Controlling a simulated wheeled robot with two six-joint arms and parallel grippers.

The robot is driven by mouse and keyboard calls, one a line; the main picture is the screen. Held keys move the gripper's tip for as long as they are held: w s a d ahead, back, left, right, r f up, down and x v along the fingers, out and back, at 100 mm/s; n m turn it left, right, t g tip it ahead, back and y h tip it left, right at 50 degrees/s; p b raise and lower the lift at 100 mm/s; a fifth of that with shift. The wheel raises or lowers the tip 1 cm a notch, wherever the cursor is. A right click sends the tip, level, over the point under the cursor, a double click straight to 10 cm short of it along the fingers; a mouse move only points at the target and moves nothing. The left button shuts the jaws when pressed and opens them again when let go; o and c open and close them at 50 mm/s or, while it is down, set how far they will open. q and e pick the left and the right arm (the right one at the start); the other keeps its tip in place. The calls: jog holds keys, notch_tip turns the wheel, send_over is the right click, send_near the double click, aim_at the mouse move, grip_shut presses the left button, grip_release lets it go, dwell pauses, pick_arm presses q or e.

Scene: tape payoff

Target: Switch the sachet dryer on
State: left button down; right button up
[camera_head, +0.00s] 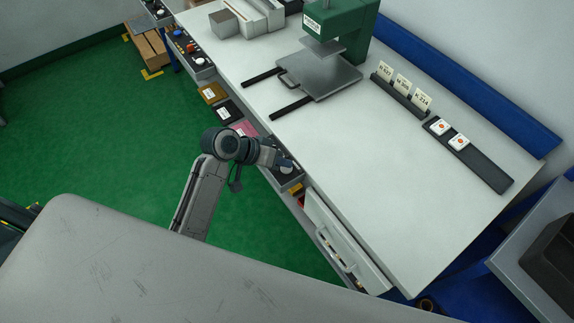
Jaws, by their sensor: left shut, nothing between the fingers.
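My left gripper (282,162) is shut and empty. It is at the front edge of the white bench, over or against a grey control panel (290,180) with a pale round part beside the fingertips. Whether the fingers touch that part cannot be told. The gripper and wrist hide part of the panel. No label in view names the sachet dryer, so I cannot tell which unit it is. Another grey panel (203,66) with several coloured knobs sits farther up the same edge. My right gripper is not in view.
A green press (343,25) with a grey plate (330,78) stands on the white bench (330,140). Labelled cards (401,85) and a dark strip (485,165) with two white pieces lie at right. A white unit (340,235) hangs below the front edge.

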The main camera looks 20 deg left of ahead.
aim_at(282, 169)
pick_arm(q)
jog(key=shift+f, duration=0.45)
dwell(0.5)
jog(key=shift+r, duration=0.1)
jog(key=shift+r+p, duration=0.65)
jog(key=shift+p, duration=0.25)
notch_tip(282, 169, up, 6)
jog(key=p, duration=0.7)
